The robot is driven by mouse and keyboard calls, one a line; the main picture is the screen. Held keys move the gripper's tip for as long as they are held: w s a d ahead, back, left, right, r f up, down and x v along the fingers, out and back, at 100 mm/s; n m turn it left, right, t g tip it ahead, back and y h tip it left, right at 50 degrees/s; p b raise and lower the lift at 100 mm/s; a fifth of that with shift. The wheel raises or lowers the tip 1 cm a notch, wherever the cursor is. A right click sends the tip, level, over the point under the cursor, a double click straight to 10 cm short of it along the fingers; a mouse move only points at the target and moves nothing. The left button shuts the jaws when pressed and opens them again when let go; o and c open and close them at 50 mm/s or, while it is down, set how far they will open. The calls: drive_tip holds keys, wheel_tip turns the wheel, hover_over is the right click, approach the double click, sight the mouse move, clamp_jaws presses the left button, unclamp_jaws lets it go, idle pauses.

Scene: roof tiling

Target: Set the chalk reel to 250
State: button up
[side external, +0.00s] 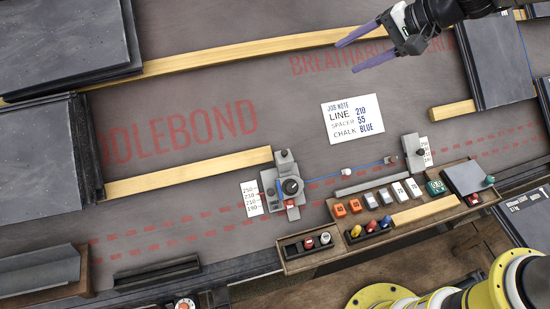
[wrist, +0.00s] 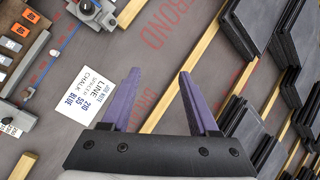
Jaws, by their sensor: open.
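The chalk reel (side external: 290,187) is a grey block with a round dark knob, on the roof left of the tool tray. A white scale card (side external: 251,198) beside it is marked 250, 230, 210, 190; which mark it is set to I cannot tell. A blue line (side external: 345,174) runs from it toward a smaller grey block (side external: 411,147) with its own scale card. The reel also shows partly at the top of the wrist view (wrist: 92,12). My gripper (side external: 348,57) is open and empty, above the roof at the upper right, well away from the reel; its purple fingers (wrist: 159,73) stand apart.
A job note (side external: 352,119) reads line 210, spacer 55, chalk blue. A wooden tray (side external: 300,264) holds coloured pieces below the line. Wooden battens (side external: 190,172) and dark slate stacks (side external: 60,45) lie around. The roof between note and reel is clear.

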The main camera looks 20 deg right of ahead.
drive_tip(key=w+a+f+m+g, duration=0.1)
drive_tip(key=w+a+f, duration=0.25)
drive_tip(key=f, duration=0.55)
drive_tip(key=m+g, duration=0.1)
drive_tip(key=g, duration=0.3)
approach(272, 191)
drive_tip(key=shift+h, duration=0.3)
drive_tip(key=x, duration=0.8)
drive_tip(key=shift+a, duration=0.3)
clamp_jaws()
